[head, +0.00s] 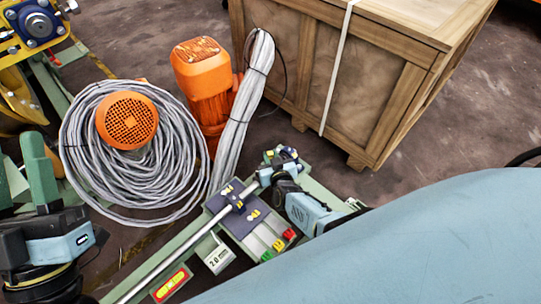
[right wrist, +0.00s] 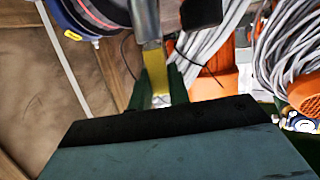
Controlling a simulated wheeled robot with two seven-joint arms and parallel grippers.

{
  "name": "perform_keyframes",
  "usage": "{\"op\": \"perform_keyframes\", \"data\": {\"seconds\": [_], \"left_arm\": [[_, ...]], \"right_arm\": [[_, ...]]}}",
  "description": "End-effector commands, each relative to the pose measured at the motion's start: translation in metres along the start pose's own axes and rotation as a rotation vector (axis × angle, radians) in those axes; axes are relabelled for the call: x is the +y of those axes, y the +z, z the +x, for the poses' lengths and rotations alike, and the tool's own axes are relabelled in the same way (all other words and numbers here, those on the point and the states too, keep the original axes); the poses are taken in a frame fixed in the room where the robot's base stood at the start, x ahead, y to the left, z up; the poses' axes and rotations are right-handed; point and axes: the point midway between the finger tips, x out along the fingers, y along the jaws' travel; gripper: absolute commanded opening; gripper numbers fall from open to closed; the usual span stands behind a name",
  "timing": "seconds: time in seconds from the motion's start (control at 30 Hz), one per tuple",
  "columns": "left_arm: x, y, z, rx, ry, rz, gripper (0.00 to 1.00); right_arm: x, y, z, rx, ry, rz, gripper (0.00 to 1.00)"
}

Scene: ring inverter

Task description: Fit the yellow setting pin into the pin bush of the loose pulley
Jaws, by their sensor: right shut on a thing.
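My right gripper (right wrist: 160,88) is shut on the yellow setting pin (right wrist: 151,45), which stands out between its green fingers in the right wrist view. The pin's far end lies by a dark and silver round part; I cannot tell whether it is in a bush. A blue round part with a yellow label, probably the loose pulley (right wrist: 92,14), is at the upper left there. In the head view this pulley (head: 289,153) is small and partly hidden beside my right gripper (head: 275,168). My left gripper (head: 19,172) is open and empty at the left edge.
A green bench frame with a silver shaft (head: 160,270) and dark blue plates (head: 246,228) runs below the gripper. Orange motors (head: 203,85), grey cable coils (head: 85,165) and a wooden crate (head: 350,70) stand behind.

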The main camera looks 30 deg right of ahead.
Motion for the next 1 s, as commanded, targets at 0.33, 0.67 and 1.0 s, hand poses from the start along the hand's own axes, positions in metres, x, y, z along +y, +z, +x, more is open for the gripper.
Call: {"op": "perform_keyframes", "data": {"seconds": [0.33, 0.67, 1.0], "left_arm": [[0.0, 0.0, 0.0, 0.0, 0.0, 0.0, 0.36], [0.0, -0.002, 0.002, 0.0, 0.0, 0.0, 0.36], [0.001, -0.031, 0.026, 0.0, 0.0, 0.0, 0.36]], "right_arm": [[0.0, 0.002, 0.001, 0.001, 0.0, 0.0, 0.43], [0.0, 0.002, -0.003, -0.001, 0.0, 0.0, 0.43], [0.0, -0.002, -0.052, -0.003, -0.001, 0.0, 0.43]]}}
